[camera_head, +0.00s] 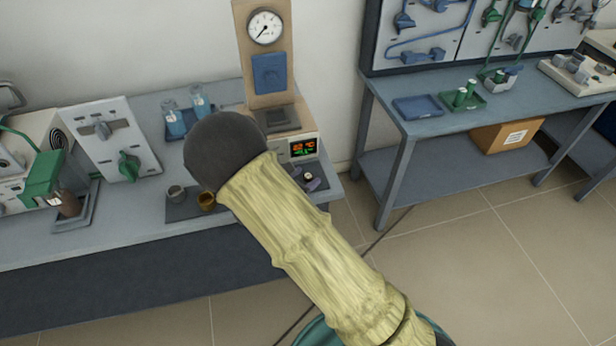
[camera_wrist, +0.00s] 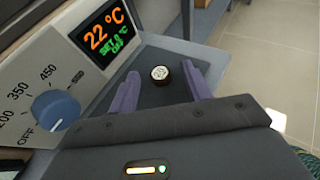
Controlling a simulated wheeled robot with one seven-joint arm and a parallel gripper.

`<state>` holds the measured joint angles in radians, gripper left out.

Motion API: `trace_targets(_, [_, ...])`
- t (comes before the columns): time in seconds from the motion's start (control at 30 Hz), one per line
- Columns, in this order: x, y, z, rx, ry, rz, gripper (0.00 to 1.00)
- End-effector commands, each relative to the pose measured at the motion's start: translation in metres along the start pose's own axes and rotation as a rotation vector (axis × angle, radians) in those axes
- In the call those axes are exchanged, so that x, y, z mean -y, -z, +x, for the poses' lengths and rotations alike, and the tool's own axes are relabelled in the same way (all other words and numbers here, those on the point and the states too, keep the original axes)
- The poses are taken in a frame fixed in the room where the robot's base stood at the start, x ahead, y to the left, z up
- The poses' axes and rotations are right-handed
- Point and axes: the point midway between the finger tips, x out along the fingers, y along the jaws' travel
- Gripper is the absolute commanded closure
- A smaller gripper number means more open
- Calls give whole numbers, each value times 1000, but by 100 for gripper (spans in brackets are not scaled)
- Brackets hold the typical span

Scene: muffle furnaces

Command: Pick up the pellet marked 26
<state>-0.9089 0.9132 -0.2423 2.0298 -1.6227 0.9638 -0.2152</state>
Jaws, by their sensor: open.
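A small round pellet (camera_wrist: 160,73), with a pale top and dark sides, lies on a dark grey surface in the wrist view. Its top bears a mark too small to read. My gripper (camera_wrist: 161,70) has two purple fingers, spread open, one on each side of the pellet with gaps between. How high the fingertips are above the surface I cannot tell. In the head view the pellet (camera_head: 308,176) shows as a small pale spot between the purple fingers, by the bench's right end. My arm hides part of that area.
A furnace controller with a display (camera_wrist: 107,30) reading 22 °C and a blue knob (camera_wrist: 55,110) stands close left of the fingers. Grey and brown cups (camera_head: 206,200) sit on a dark mat left of my arm. Blue-tinted beakers (camera_head: 174,120) stand behind. A second bench (camera_head: 520,100) is at right.

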Motion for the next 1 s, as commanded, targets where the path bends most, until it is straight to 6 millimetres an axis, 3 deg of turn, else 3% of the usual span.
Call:
trace_targets(0.2, [0,0,0,0,-1,0,53])
trace_targets(0.43, [0,0,0,0,-1,0,98])
trace_targets(0.8, [0,-1,-1,0,-1,0,99])
trace_targets(1.0, [-1,-20,-9,1,-2,3,99])
